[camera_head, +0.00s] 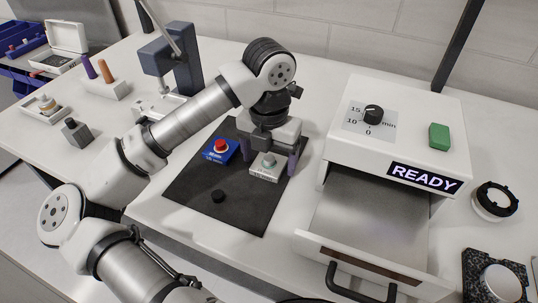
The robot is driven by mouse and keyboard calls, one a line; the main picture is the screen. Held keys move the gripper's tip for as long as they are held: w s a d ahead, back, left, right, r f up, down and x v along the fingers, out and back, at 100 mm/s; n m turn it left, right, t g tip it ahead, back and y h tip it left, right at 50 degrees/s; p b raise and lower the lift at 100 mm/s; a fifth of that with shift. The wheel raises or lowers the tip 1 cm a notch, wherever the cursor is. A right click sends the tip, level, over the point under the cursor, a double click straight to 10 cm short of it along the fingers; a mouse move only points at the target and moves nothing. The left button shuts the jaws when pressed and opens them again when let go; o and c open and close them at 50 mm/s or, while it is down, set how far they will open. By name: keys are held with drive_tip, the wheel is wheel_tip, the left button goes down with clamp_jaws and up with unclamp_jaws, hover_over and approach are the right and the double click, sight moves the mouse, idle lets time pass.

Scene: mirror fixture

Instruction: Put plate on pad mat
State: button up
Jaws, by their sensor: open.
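A dark mat (190,188) lies on the white bench in front of my arm. On it stand a blue box (212,155) with a red button and a small white box (265,174) with a pale round knob. A small black round piece (218,196) sits near the mat's front. My gripper (270,158) points down over the mat, open, with its purple fingers on either side of the white box; contact cannot be told. A speckled black pad (474,265) at the lower right bears a pale round disc (503,283). I cannot tell which piece is the plate.
A white machine (345,145) with a READY display stands right of the mat, its drawer (370,215) pulled out. A black-ringed round part (495,201) lies to its right. A blue-grey press (180,65) and small holders (105,87) stand at the left.

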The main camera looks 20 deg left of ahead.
wheel_tip(320, 180, up, 12)
drive_tip(key=b, duration=0.1)
drive_tip(key=shift+b, duration=0.4)
